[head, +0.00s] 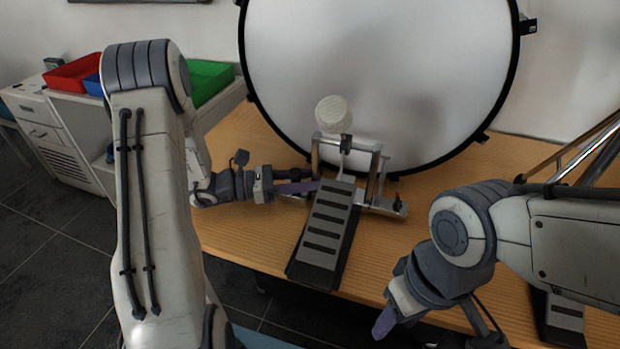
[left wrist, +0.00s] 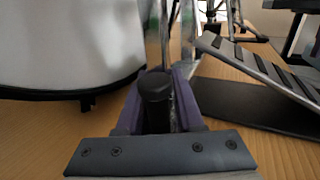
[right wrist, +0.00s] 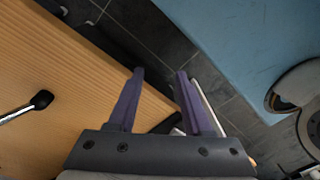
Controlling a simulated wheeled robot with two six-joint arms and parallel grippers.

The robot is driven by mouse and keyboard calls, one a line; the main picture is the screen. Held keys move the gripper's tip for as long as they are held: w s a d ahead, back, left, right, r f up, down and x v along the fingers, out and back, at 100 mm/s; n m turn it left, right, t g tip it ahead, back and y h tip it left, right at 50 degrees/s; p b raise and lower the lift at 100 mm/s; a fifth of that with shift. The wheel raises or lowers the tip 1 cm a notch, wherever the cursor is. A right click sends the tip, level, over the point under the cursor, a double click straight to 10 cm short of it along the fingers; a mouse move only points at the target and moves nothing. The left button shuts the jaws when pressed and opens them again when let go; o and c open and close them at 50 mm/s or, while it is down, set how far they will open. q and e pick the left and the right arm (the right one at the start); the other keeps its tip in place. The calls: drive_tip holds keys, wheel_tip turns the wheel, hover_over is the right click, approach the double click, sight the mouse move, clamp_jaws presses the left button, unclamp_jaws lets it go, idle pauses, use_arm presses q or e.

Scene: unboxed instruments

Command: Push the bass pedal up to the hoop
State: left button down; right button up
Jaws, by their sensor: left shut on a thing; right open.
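Whether the pedal touches the hoop cannot be told. My left gripper (head: 305,188) is at the pedal frame's left side, shut on a black upright knob (left wrist: 155,95) there. The footboard shows at right in the left wrist view (left wrist: 268,78). My right gripper (head: 384,322) is open and empty near the table's front edge.
A second pedal-like board (head: 560,318) and metal stand legs (head: 592,150) are at the right, partly hidden by my right arm. Red (head: 75,72) and green (head: 210,80) bins sit on a white cabinet at the left. Bare table lies left of the pedal.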

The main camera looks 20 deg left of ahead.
use_arm(q)
drive_tip(key=w, duration=0.1)
drive_tip(key=w+p, duration=0.1)
drive_tip(key=w, duration=0.1)
drive_tip(key=shift+w+a+r, duration=0.1)
drive_tip(key=shift+w+r, duration=0.05)
drive_tip(key=shift+w, duration=0.1)
drive_tip(key=shift+w+a, duration=0.1)
drive_tip(key=shift+w, duration=0.4)
drive_tip(key=c, duration=0.7)
unclamp_jaws()
drive_tip(key=p+v, duration=0.2)
drive_tip(key=v, duration=0.6)
drive_tip(key=shift+s+a, duration=0.2)
drive_tip(key=shift+a, duration=0.05)
drive_tip(key=shift+v, duration=0.8)
